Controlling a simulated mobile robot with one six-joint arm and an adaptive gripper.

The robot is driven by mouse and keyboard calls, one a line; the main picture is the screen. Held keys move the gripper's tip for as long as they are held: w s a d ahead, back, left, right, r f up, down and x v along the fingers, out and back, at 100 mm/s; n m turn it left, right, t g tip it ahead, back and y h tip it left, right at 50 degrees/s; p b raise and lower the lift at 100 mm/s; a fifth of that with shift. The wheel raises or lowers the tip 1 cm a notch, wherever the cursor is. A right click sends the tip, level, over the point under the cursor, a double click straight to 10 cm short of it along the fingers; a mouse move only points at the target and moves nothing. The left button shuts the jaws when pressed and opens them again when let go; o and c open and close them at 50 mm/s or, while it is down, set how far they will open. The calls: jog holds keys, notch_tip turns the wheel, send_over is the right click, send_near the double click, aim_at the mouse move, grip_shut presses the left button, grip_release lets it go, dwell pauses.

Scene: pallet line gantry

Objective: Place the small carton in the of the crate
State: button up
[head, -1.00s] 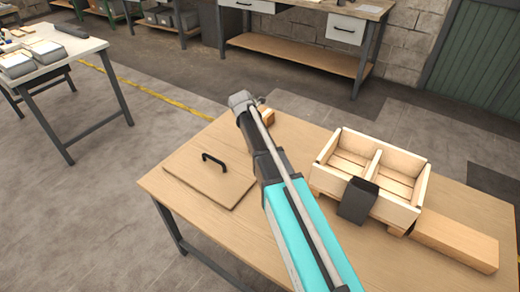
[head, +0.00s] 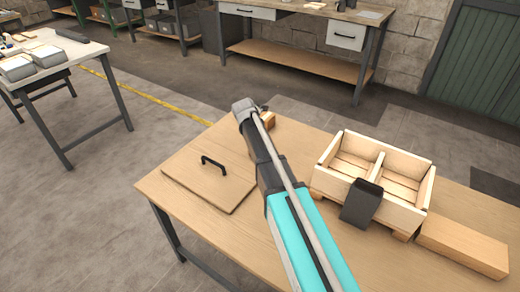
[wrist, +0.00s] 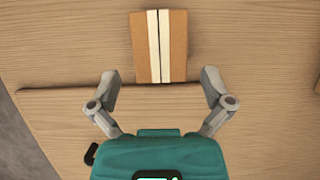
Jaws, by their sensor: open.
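The small carton (wrist: 160,47) is brown with pale tape stripes and lies on the wooden table. In the wrist view it is just ahead of my gripper (wrist: 160,90), in line with the gap between the fingers. The fingers are spread and empty. In the head view the carton (head: 267,120) shows only in part, beside my arm's end, with the gripper mostly hidden. The wooden crate (head: 325,178) stands to the right on the table. It has a divider making two compartments, and both look empty.
A flat wooden lid with a black handle (head: 213,163) lies left of my arm. A dark upright box (head: 362,203) stands against the crate's front. A long wooden block (head: 463,247) lies right of the crate.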

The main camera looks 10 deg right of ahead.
jog(key=shift+b+x, duration=2.35)
jog(key=shift+x, duration=0.3)
jog(key=c, duration=1.1)
jog(key=shift+r, duration=0.15)
notch_tip(320, 180, up, 3)
jog(key=p, duration=0.2)
jog(key=shift+f+p, duration=0.2)
jog(key=shift+p, duration=0.2)
jog(key=s+r+p, duration=1)
jog(key=s, duration=0.4)
jog(key=shift+a, duration=0.15)
jog(key=shift+r, duration=0.1)
